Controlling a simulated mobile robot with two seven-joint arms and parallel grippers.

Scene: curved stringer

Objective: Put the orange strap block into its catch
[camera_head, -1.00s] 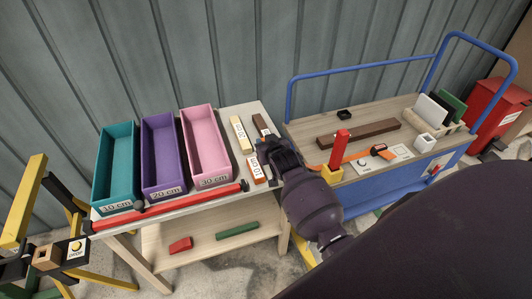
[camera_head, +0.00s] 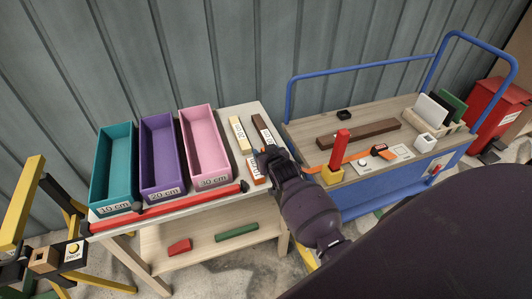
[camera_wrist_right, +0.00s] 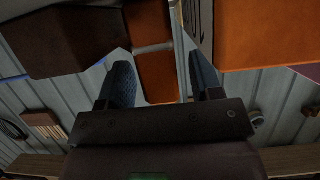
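My right gripper (camera_head: 272,160) is at the right edge of the workbench, over a small orange labelled block (camera_head: 255,170) there. In the right wrist view its two fingers (camera_wrist_right: 165,82) stand apart. An orange piece (camera_wrist_right: 155,75) with a pale band shows between them, nearer the left finger; I cannot tell whether they touch it. A larger orange surface (camera_wrist_right: 270,35) fills the upper right there. I cannot make out the catch.
Teal (camera_head: 115,165), purple (camera_head: 160,150) and pink (camera_head: 204,140) bins stand on the workbench behind a red bar (camera_head: 170,207). On the cart are a red post (camera_head: 340,148) in a yellow block and a brown bar (camera_head: 372,132). A blue rail (camera_head: 380,68) runs behind.

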